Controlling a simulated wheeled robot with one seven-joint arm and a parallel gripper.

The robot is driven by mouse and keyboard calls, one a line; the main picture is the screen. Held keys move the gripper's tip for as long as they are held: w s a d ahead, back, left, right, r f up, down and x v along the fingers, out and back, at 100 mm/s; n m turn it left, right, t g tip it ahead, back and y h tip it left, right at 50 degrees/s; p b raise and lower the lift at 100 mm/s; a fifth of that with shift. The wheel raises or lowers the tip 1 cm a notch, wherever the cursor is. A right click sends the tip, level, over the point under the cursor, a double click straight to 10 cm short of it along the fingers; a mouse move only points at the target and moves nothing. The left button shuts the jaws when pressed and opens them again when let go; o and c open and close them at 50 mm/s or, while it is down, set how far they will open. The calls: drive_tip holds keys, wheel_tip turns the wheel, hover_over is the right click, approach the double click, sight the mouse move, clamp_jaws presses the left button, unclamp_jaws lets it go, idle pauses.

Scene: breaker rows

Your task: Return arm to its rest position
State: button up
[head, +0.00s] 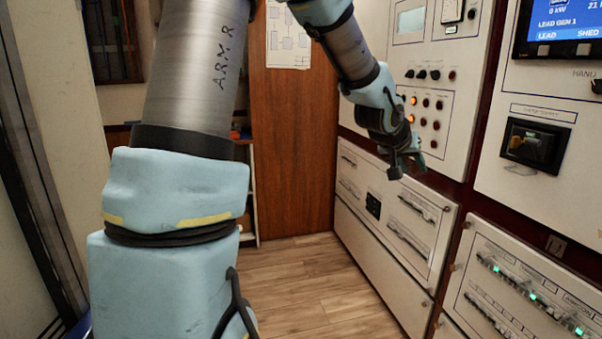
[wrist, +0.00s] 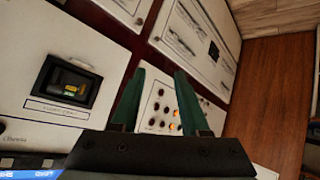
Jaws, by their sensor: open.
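My arm reaches up and across the head view, bending down toward the white panels on the right. My gripper (head: 407,166) hangs in front of the panels, below the upper panel with knobs and lit buttons. In the wrist view my gripper (wrist: 158,85) shows two green fingers standing apart, with nothing between them but the panels behind. The gripper is open and empty. It appears clear of the panel faces, though its exact distance from them is hard to tell.
A button panel (head: 450,90) with orange lights is behind my gripper. Breaker panels (head: 345,240) and (head: 520,300) line the lower right. A dark square device (head: 533,146) and a screen (head: 560,28) are at right. A wooden door (head: 290,150) stands behind. The floor (head: 310,285) is clear.

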drive_tip(key=s+a+f+n+g+y, duration=0.1)
drive_tip(key=s+a+f+y, duration=0.15)
drive_tip(key=a, duration=0.65)
drive_tip(key=s+a+f+n+y, duration=0.15)
drive_tip(key=a+f, duration=0.25)
drive_tip(key=a, duration=0.5)
drive_tip(key=s+a+f+n+g+y, duration=0.1)
drive_tip(key=s+a+f+g, duration=0.1)
drive_tip(key=s+a, duration=0.4)
drive_tip(key=s+a+f+n+g+y, duration=0.1)
drive_tip(key=s+a+f+g+y, duration=0.1)
drive_tip(key=s+a, duration=0.4)
drive_tip(key=a+f, duration=0.1)
drive_tip(key=a, duration=0.2)
drive_tip(key=shift+a, duration=0.25)
drive_tip(key=shift+d, duration=0.1)
